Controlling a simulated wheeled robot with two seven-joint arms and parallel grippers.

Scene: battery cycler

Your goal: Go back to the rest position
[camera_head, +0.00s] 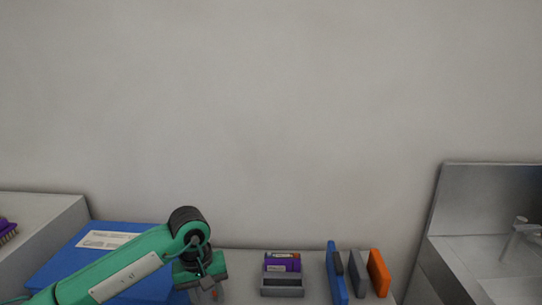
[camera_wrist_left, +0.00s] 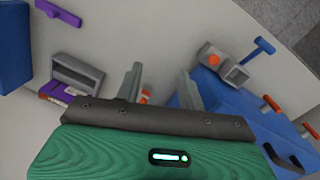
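My left arm is green and comes in from the left in the head view. Its gripper (camera_head: 207,288) hangs low near the bottom edge, beside the blue box. In the left wrist view the two grey fingers of the gripper (camera_wrist_left: 160,82) stand apart with empty space between them. A small orange part shows beside the left finger there; I cannot tell what it belongs to. My right gripper is in neither view.
A blue box (camera_head: 65,262) lies behind my arm. A grey holder with a purple block (camera_head: 282,262) stands right of the gripper. Upright blue (camera_head: 336,275), grey (camera_head: 358,272) and orange (camera_head: 379,271) slabs follow. A metal sink (camera_head: 480,255) is far right.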

